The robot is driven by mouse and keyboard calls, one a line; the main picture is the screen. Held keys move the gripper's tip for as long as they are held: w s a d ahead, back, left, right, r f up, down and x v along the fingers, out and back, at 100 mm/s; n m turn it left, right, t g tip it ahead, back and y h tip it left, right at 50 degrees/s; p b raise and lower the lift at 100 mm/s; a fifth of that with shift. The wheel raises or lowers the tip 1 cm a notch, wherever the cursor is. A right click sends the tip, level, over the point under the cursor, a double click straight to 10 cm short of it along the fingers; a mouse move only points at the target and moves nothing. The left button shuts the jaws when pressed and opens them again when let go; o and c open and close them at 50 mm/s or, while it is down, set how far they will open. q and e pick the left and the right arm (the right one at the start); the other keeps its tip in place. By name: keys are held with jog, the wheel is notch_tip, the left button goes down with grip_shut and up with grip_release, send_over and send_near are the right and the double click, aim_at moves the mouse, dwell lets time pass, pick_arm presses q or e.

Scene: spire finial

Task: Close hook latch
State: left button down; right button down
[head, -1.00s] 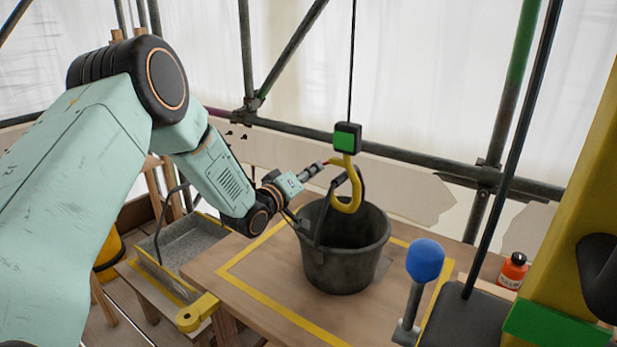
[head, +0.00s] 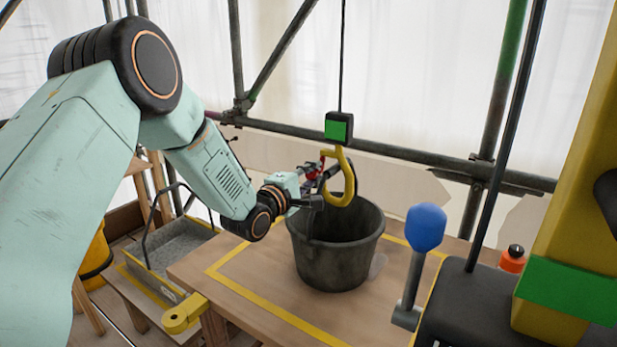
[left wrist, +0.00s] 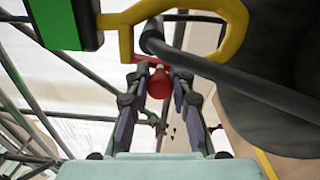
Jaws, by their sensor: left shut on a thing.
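The yellow hook (head: 347,190) hangs from a black and green block (head: 339,127) above the bucket (head: 335,255). In the left wrist view the hook (left wrist: 235,32) fills the top, with a dark round bar, which looks like the bucket's handle (left wrist: 235,83), passing by its opening. A red latch bar with a round red knob (left wrist: 160,84) lies at the hook's mouth; I cannot tell whether it meets the tip. My left gripper (head: 312,178) is at the hook's left side, its fingers (left wrist: 160,92) shut on the red knob. My right gripper is out of view.
The bucket stands on a wooden table (head: 245,292) within yellow tape. A blue-topped lever (head: 425,228) and an orange bottle (head: 512,259) are to the right. A metal trough (head: 180,245) is at left. Scaffold poles cross behind.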

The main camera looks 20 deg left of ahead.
pick_arm(q)
jog(key=shift+d+r+n, duration=0.1)
jog(key=shift+d+n, duration=0.2)
jog(key=shift+n, duration=0.4)
jog(key=c, duration=1.1)
grip_release()
jog(key=shift+c, duration=0.2)
jog(key=shift+s, duration=0.1)
jog(key=s+a, duration=0.1)
jog(key=s, duration=1)
jog(key=shift+s+a, duration=0.3)
jog(key=shift+s, duration=0.1)
